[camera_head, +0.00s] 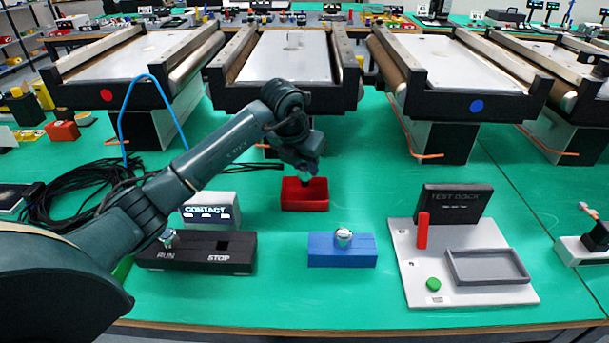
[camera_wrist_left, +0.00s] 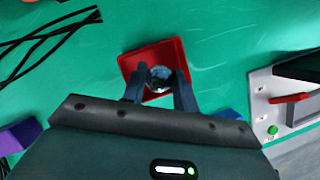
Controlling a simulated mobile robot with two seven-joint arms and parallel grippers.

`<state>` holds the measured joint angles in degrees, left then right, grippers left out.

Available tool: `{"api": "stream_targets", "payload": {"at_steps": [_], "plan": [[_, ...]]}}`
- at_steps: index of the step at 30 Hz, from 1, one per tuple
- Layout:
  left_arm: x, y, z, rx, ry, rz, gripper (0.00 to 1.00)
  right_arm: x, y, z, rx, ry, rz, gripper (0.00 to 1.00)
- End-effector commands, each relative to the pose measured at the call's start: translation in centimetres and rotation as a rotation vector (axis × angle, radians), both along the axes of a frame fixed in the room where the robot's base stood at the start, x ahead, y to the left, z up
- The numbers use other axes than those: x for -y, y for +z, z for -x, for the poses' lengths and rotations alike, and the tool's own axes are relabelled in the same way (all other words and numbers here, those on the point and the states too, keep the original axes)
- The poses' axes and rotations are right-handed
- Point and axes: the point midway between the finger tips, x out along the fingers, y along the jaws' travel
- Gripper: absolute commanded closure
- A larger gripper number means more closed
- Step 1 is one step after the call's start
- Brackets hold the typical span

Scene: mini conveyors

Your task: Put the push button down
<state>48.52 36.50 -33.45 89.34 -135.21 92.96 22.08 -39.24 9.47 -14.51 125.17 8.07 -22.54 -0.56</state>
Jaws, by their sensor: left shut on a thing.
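My left gripper (camera_head: 309,172) points down over the small red bin (camera_head: 304,204). In the left wrist view its two fingers (camera_wrist_left: 159,88) are shut on a round, shiny push button (camera_wrist_left: 158,75), which shows against the inside of the red bin (camera_wrist_left: 133,64). In the head view the held button is mostly hidden by the gripper; I cannot tell whether it touches the bin floor. Another metal push button (camera_head: 344,236) sits on the blue block (camera_head: 342,256). A further one (camera_head: 168,237) is at the black RUN/STOP block (camera_head: 200,260). My right gripper is not in view.
A white CONTACT box (camera_head: 211,209) stands behind the black block. A light test dock board (camera_head: 420,285) with a red lever (camera_head: 422,231) and grey tray (camera_head: 488,281) is at right. Black cables (camera_head: 75,190) lie at left. Conveyors (camera_head: 285,95) stand behind.

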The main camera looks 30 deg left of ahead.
Motion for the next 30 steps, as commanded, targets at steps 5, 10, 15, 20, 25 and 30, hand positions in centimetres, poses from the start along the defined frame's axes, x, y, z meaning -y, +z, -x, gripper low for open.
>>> {"api": "stream_targets", "payload": {"at_steps": [5, 10, 15, 20, 25, 30], "plan": [[0.0, -2.7, 0.1, -0.005, 0.0, 0.001, 0.94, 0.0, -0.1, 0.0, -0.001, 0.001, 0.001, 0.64], [0.0, -3.3, 0.0, -0.001, 0.0, 0.001, 0.94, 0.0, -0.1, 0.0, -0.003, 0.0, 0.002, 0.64], [0.0, -3.4, 0.0, -0.001, 0.0, 0.0, 0.94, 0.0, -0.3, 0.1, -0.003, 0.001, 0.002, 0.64], [0.0, -3.6, 0.0, -0.002, -0.001, -0.001, 0.66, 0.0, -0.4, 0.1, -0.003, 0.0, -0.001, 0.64], [0.0, -3.6, 0.0, -0.002, 0.0, 0.0, 0.52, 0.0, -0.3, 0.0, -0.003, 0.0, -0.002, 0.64], [0.0, -3.6, 0.0, -0.002, 0.0, 0.0, 0.49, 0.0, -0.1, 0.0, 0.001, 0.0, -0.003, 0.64]]}}
